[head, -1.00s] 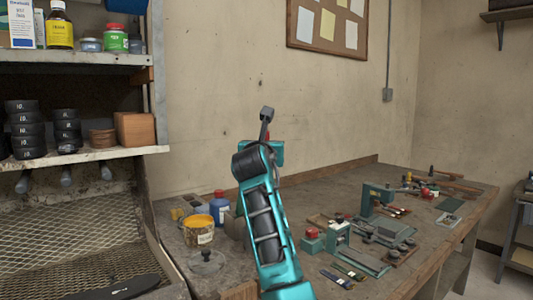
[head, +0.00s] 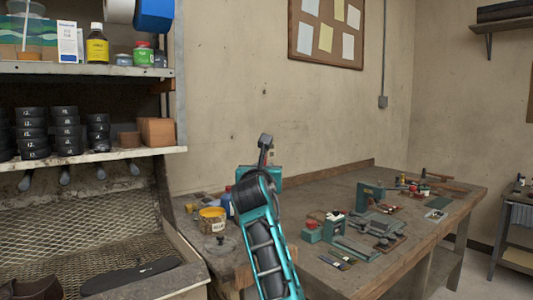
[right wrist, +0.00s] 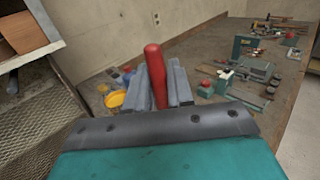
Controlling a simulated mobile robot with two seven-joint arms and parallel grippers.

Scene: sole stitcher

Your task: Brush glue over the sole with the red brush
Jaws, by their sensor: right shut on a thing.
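A dark flat sole (head: 130,278) lies on the wire-mesh surface at the lower left of the head view. My right gripper (right wrist: 158,78) is shut on the red brush (right wrist: 153,72), whose red handle stands up between the grey fingers. The brush's bristles are hidden. In the head view the right arm rises in the middle, with the hand above the workbench, to the right of the sole and apart from it. An open yellow can (head: 212,222) of yellow content stands on the bench's left end; it also shows in the right wrist view. My left gripper is not in view.
The mesh surface (head: 60,235) sits under a shelf (head: 90,158) with black rolls and brown blocks. Teal machine parts (head: 370,195) and tools crowd the workbench (head: 300,190).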

